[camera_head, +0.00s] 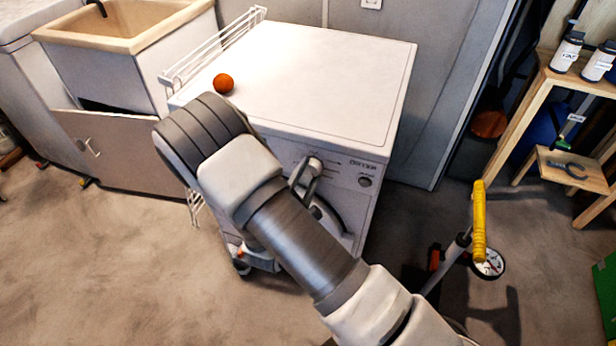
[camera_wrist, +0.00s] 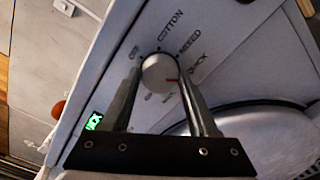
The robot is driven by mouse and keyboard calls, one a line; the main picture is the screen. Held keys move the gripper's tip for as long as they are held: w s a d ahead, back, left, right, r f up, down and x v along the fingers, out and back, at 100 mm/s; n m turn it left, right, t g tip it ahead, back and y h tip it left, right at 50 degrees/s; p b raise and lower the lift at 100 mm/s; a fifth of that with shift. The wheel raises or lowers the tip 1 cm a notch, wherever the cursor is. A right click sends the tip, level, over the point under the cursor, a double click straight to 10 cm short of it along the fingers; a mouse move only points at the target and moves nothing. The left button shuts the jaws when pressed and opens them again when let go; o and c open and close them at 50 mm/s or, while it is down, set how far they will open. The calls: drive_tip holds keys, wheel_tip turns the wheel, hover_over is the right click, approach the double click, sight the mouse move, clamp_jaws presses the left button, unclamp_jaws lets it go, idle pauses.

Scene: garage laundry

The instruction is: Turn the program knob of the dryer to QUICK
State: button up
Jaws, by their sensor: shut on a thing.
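The white dryer (camera_head: 330,65) stands ahead of me, its front panel and round door partly hidden by my arm. Its round grey program knob (camera_wrist: 158,74) fills the space between the fingers of my gripper (camera_wrist: 160,70), which is shut on it. In the wrist view OFF, COTTON, MIXED and QUICK are printed around the knob. In the head view my gripper (camera_head: 311,166) is at the panel.
An orange ball (camera_head: 223,83) lies on the dryer top near a white rack (camera_head: 212,47). A sink cabinet (camera_head: 125,150) stands left. A yellow-handled object with a gauge (camera_head: 488,262) and a wooden shelf (camera_head: 575,82) are right. Floor at lower left is clear.

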idle(0.4)
drive_tip(key=o, duration=1.4)
drive_tip(key=p+v, duration=0.1)
drive_tip(key=v, duration=1.6)
drive_tip(key=shift+s+a, duration=0.1)
drive_tip(key=shift+s, duration=0.1)
